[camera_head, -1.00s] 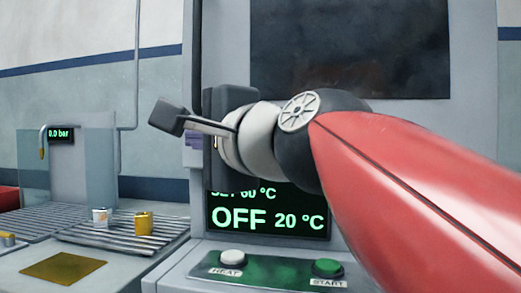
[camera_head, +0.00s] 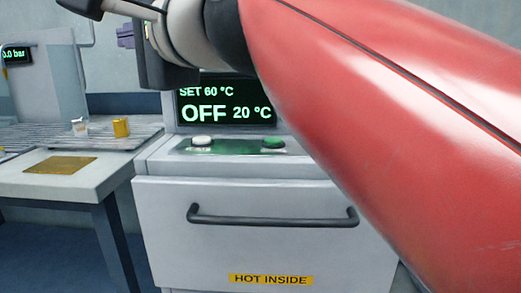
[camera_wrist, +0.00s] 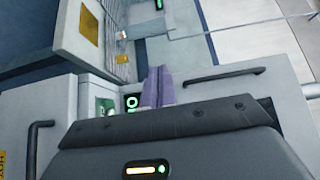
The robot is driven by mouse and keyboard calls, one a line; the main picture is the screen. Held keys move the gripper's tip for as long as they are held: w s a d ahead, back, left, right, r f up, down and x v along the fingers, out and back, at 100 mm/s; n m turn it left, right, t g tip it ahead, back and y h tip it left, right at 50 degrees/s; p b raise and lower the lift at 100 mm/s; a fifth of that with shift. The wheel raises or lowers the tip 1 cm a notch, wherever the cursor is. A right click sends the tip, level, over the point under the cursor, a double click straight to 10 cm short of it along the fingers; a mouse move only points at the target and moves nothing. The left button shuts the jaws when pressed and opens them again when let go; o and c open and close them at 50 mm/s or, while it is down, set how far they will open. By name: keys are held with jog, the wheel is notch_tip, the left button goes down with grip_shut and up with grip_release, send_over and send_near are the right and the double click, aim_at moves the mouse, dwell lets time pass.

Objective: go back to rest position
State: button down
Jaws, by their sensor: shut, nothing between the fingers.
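My gripper (camera_head: 125,36) is at the upper left of the head view, in front of the oven. Its purple fingers (camera_wrist: 158,85) are together and empty in the wrist view, clear of any surface as far as I can tell. My red arm crosses the right half of the head view and hides part of the oven.
The oven display (camera_head: 226,103) reads SET 60 °C, OFF, 20 °C. Below are a white button (camera_head: 201,140), a green button (camera_head: 273,143) and a door handle (camera_head: 272,217).

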jog(key=d+f+n+g+h, duration=0.15)
jog(key=d+f+h, duration=0.25)
jog(key=d+f, duration=0.45)
jog(key=d+f+n+g+h, duration=0.1)
jog(key=d+f+n+h, duration=0.15)
jog(key=d+f, duration=0.65)
jog(key=d+f+n+g+h, duration=0.1)
jog(key=d+f+h, duration=0.3)
jog(key=f, duration=1)
jog(key=s+d+f+n+g+h, duration=0.1)
jog(key=s+d+f, duration=0.3)
jog(key=f, duration=0.2)
jog(key=s+d+f+n+g+h, duration=0.1)
jog(key=s+d+f+n+h, duration=0.1)
jog(key=s+d+f, duration=0.2)
notch_tip(320, 180, down, 3)
jog(key=shift+d+r+g, duration=0.1)
jog(key=shift+d+g, duration=0.25)
jog(key=shift+d, duration=0.25)
